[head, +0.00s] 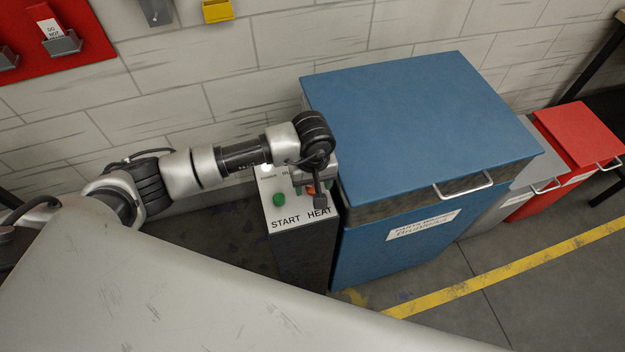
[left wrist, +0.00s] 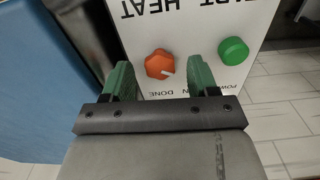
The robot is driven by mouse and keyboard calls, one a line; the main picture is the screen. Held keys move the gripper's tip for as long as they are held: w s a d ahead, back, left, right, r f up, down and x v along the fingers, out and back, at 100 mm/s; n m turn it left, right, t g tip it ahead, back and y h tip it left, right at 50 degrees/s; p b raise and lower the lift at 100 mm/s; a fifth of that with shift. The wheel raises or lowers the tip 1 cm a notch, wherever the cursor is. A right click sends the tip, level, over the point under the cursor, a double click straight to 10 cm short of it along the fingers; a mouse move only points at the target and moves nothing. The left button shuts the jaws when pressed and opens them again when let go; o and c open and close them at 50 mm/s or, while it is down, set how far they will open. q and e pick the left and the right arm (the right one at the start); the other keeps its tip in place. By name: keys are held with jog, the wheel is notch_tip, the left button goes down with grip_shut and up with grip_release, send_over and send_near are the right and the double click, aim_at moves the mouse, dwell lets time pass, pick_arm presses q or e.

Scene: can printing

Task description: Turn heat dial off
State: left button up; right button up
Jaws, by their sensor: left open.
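The orange heat dial (left wrist: 159,64) is on the pale panel under the printed word HEAT, upside down in the left wrist view. A white mark on the dial points right and slightly down there. My left gripper (left wrist: 161,70) is open, its two green fingers on either side of the dial with gaps showing. I cannot tell how near the fingertips are to the panel. In the head view my left gripper (head: 317,185) is over the HEAT side of the control box (head: 301,246), and only a bit of the orange dial shows. My right gripper is not in view.
A green START button (head: 279,200) sits left of the dial in the head view. A large blue bin (head: 420,120) stands close to the right of the control box. A red bin (head: 580,135) is farther right. A brick wall rises behind.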

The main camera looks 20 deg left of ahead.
pick_arm(q)
jog(key=shift+f, duration=0.35)
jog(key=c, duration=0.9)
